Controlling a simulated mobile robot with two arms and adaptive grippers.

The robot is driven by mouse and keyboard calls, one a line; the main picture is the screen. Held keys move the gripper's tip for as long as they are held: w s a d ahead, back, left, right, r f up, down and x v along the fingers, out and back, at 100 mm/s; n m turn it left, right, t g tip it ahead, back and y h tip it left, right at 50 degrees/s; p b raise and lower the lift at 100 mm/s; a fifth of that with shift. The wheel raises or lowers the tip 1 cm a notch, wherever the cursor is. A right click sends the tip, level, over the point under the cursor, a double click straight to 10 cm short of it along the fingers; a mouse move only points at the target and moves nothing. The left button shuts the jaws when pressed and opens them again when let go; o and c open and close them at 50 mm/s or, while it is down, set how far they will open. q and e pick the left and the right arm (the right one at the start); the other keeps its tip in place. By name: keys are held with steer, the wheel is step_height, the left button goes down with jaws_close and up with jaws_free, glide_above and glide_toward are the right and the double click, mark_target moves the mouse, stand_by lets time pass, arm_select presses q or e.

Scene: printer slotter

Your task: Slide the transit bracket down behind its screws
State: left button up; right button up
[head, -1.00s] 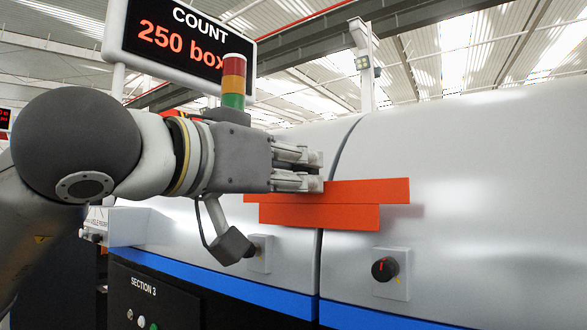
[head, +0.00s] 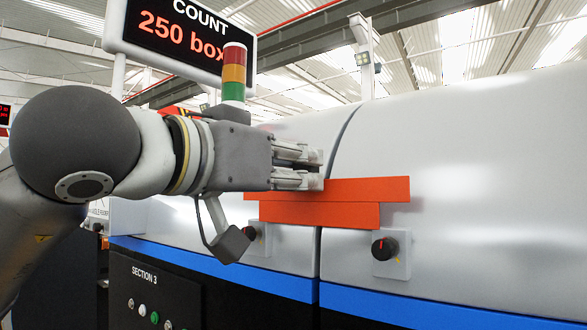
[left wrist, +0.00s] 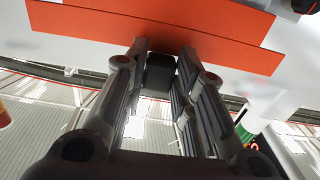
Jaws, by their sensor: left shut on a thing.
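The orange transit bracket (head: 320,202) is a flat stepped plate lying across the vertical seam between two pale machine covers. Its upper strip is wider to the right than its lower strip. My left gripper (head: 318,170) comes in from the left and is shut on the bracket at its upper edge. In the left wrist view, the bracket (left wrist: 220,52) spans the top of the picture beyond the fingers (left wrist: 155,60). I cannot make out any screws. My right gripper is not in view.
A black knob with a red mark (head: 385,248) sits on the right cover just below the bracket. A second knob (head: 250,233) sits on the left cover, close to my wrist. A blue stripe (head: 380,301) runs below. The right cover is otherwise clear.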

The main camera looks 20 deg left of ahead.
mark_target(310, 204)
arm_select(q)
steer(key=shift+f+b, duration=0.6)
steer(key=shift+f, duration=0.1)
steer(key=shift+f+b, duration=1.15)
steer(key=shift+f, duration=0.2)
steer(key=o, duration=1.1)
steer(key=v, duration=1.2)
